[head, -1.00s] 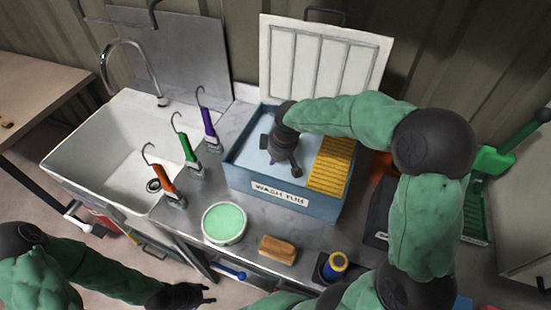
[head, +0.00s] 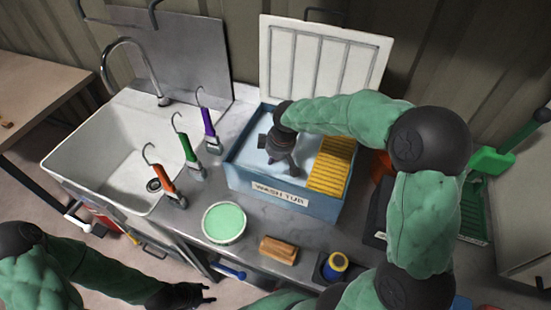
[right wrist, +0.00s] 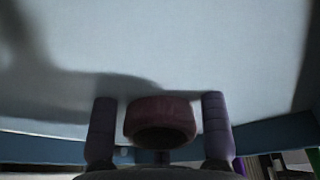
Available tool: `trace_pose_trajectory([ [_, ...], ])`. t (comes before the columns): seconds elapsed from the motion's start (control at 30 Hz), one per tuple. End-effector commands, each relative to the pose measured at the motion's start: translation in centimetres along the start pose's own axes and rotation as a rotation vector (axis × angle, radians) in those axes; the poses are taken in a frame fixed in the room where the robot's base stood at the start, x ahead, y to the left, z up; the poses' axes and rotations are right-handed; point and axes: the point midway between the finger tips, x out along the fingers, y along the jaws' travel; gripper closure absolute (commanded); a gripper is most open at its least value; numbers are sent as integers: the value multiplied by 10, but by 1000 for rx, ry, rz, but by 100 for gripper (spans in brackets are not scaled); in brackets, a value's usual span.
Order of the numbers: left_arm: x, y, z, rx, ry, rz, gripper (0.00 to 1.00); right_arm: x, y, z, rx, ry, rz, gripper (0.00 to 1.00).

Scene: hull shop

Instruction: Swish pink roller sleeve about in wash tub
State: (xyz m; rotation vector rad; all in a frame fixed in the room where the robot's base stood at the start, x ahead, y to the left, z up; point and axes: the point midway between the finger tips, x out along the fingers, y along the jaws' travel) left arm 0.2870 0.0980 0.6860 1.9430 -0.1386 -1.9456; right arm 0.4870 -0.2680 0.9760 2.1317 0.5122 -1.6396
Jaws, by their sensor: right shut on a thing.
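The blue wash tub (head: 236,178), labelled on its front, stands on the metal bench and holds pale liquid. My right gripper (head: 284,166) points down inside it, left of the yellow ribbed board. In the right wrist view the pink roller sleeve (right wrist: 161,120), dark reddish here, sits between the two fingers (right wrist: 160,128), its open end towards the camera. The gripper is shut on it. The sleeve is hidden behind the gripper in the head view, and I cannot tell how deep it is. My left gripper (head: 206,294) is empty, fingers apart, low in front of the bench.
The yellow ribbed board (head: 331,166) covers the tub's right end; a white panel (head: 325,60) stands behind. Orange (head: 162,181), green (head: 187,150) and purple (head: 209,124) hooked tools stand left, by the white sink (head: 115,150). A green-filled dish (head: 224,222) and brown block (head: 279,250) lie in front.

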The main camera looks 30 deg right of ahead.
Motion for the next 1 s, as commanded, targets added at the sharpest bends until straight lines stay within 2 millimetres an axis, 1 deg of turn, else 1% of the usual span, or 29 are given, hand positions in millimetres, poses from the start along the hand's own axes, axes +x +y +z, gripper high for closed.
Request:
trace_pose_trajectory([
  [0.23, -1, 0, 0, 0, 0, 0, 60, 4, -3, -18, -1, 0, 0, 86],
  [0.57, -2, 0, 0, 0, 0, 0, 60, 4, -3, -19, 0, 0, 0, 86],
  [0.73, -6, 2, 0, 0, 0, 0, 60, -2, -3, -21, 0, 0, 0, 86],
  [1.0, -20, 7, 1, 0, 0, 0, 60, -20, -1, -25, 0, 0, 0, 86],
])
